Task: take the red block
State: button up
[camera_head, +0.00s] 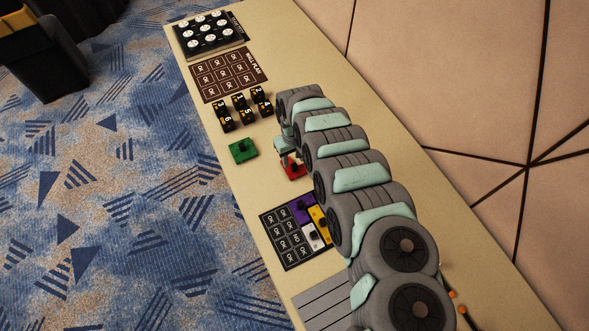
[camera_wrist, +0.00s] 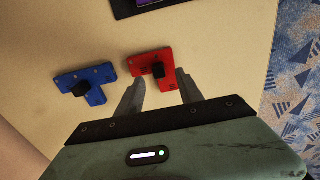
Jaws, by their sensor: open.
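The red block (camera_head: 295,172) lies on the long beige table, partly hidden by my gripper and arm in the head view. In the wrist view the red block (camera_wrist: 140,64) shows as a flat, angular piece with a black knob on top. My gripper (camera_wrist: 160,78) is open, with one finger on each side of the knob's line. The knob sits at about the level of the fingertips in the picture; I cannot tell the height gap. In the head view my gripper (camera_head: 287,156) is right over the red block.
A blue block (camera_wrist: 96,73) lies left of the red one in the wrist view. A green block (camera_head: 243,151), numbered black pieces (camera_head: 243,108) and a dark board (camera_head: 283,252) bearing purple, yellow and white blocks are nearby. My arm covers the table's right side.

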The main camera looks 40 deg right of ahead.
aim_at(294, 164)
notch_tip(294, 164, down, 3)
jog(key=shift+f+b, duration=0.2)
jog(key=shift+b, duration=0.3)
jog(key=shift+f, duration=0.4)
jog(key=shift+r, duration=0.1)
grip_shut()
dwell(0.7)
